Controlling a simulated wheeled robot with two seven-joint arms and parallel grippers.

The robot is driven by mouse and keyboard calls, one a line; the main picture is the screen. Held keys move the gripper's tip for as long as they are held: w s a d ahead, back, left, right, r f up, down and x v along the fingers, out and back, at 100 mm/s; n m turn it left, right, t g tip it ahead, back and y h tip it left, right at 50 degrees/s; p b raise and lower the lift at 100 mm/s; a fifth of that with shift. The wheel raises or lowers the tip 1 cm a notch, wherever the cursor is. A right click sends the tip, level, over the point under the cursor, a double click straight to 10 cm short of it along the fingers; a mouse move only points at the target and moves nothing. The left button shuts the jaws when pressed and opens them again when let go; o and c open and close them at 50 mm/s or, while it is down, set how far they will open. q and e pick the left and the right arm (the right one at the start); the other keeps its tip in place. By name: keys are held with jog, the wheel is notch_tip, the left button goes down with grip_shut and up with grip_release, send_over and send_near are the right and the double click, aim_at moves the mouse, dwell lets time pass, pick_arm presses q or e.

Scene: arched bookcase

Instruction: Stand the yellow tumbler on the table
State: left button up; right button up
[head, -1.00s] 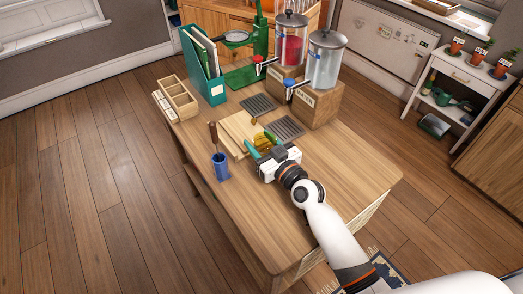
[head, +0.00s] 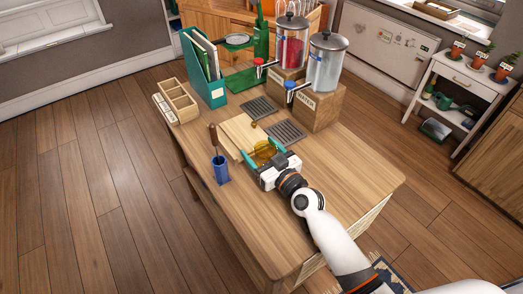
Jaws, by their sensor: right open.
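The yellow tumbler (head: 264,151) is a see-through amber cup near the middle of the wooden table (head: 330,185), at the near right corner of a pale wooden board (head: 239,134). My right gripper (head: 263,153) is open, with its teal fingers on either side of the tumbler. The gripper body hides the tumbler's near side and base. I cannot tell whether its base rests on the table or the board, or whether the fingers touch it. My left gripper is not in view.
A blue cup (head: 221,169) holding a wooden-handled tool stands left of the board. Two drink dispensers (head: 325,68) on wooden blocks, dark grates (head: 286,131), a teal file holder (head: 204,75) and a wooden divided box (head: 177,101) stand behind. The near right tabletop is clear.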

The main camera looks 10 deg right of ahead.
jog(key=v, duration=1.2)
jog(key=shift+r+b, duration=0.1)
jog(key=shift+b, duration=0.2)
